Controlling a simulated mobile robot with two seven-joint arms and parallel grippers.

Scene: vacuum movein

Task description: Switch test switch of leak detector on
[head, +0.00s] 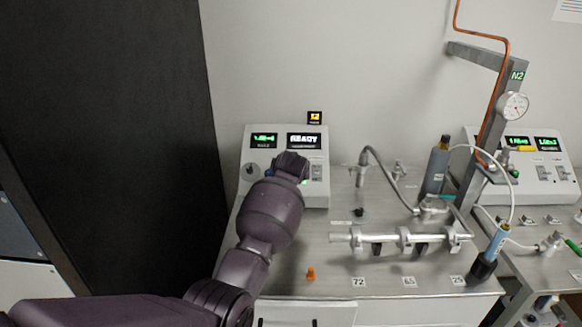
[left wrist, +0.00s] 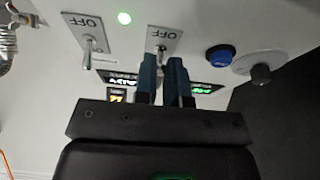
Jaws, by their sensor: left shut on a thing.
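The leak detector (head: 257,133) is a pale sloped console at the back of the bench, with a green display and one reading READY. My left gripper (head: 291,178) is at its front panel; the wrist hides its fingers in the head view. In the left wrist view, two toggle switches sit on plates marked OFF. The two blue fingers of my left gripper (left wrist: 163,77) are at the lever of one toggle switch (left wrist: 163,46), one on each side, shut on it. The other toggle switch (left wrist: 91,44) stands apart from the fingers. My right gripper is out of view.
Right of the console, a bent metal hose (head: 385,172) and a pipe manifold (head: 400,238) occupy the bench. An orange piece (head: 311,273) lies near the front.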

